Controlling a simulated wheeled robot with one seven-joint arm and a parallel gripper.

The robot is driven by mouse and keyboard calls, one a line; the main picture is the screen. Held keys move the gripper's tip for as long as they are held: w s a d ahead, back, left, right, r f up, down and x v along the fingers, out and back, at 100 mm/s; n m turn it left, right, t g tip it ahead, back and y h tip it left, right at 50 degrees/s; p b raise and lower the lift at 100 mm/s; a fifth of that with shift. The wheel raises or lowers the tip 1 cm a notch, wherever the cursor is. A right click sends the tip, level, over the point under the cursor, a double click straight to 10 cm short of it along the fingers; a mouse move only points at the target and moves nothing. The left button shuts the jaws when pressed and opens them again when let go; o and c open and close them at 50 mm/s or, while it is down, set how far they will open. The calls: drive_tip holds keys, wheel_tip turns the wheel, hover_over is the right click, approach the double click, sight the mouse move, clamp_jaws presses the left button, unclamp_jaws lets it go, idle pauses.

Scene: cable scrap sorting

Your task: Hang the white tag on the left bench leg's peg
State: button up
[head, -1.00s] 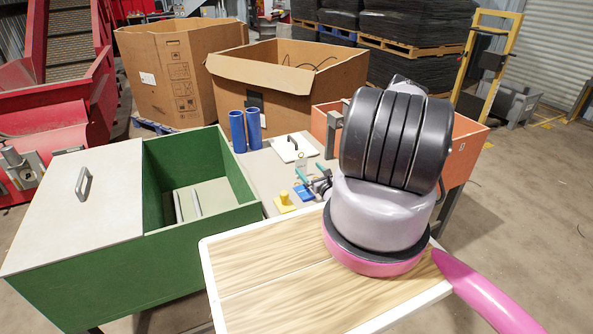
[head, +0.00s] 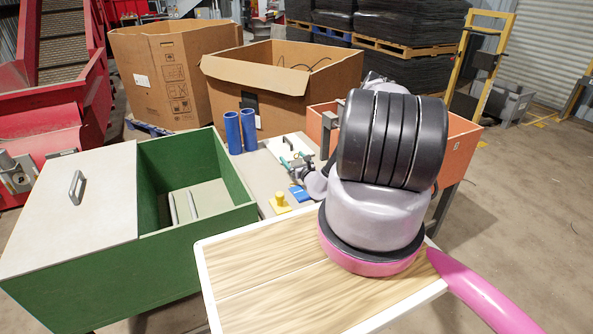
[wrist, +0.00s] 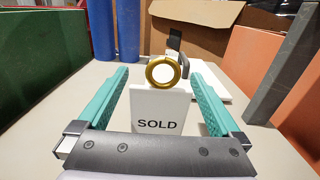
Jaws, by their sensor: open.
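The white tag (wrist: 158,108) reads SOLD and has a gold ring (wrist: 163,71) at its top. In the wrist view it stands upright between the two teal fingers of my gripper (wrist: 159,100). The gripper is open, with a gap on each side of the tag. In the head view my gripper (head: 296,164) is over the far part of the grey table, and I cannot make out the tag there. A grey post (wrist: 287,65) at the right of the wrist view may be the bench leg; I cannot make out a peg on it.
Two blue cylinders (head: 240,131) stand beyond the green bin (head: 150,262). A white lid with a dark handle (head: 279,149) lies behind the gripper. A yellow knobbed piece (head: 280,203) and a blue piece (head: 299,193) lie nearer. An orange bin (head: 457,150) is at right.

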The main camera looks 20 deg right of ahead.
drive_tip(key=shift+c, duration=0.3)
drive_tip(key=c, duration=1.4)
drive_tip(key=shift+r, duration=0.1)
wheel_tip(320, 180, up, 10)
drive_tip(key=s+a+r, duration=0.3)
drive_tip(key=a+r, duration=0.9)
drive_tip(key=r, duration=0.2)
drive_tip(key=shift+h, duration=0.3)
drive_tip(key=s+a+r, duration=0.1)
drive_tip(key=s, duration=0.1)
drive_tip(key=s+r, duration=0.2)
drive_tip(key=s, duration=0.1)
drive_tip(key=s+a+r, duration=0.1)
drive_tip(key=s+r, duration=0.1)
drive_tip(key=shift+s+a+r, duration=0.2)
drive_tip(key=shift+s+a, duration=0.05)
drive_tip(key=shift+a, duration=0.1)
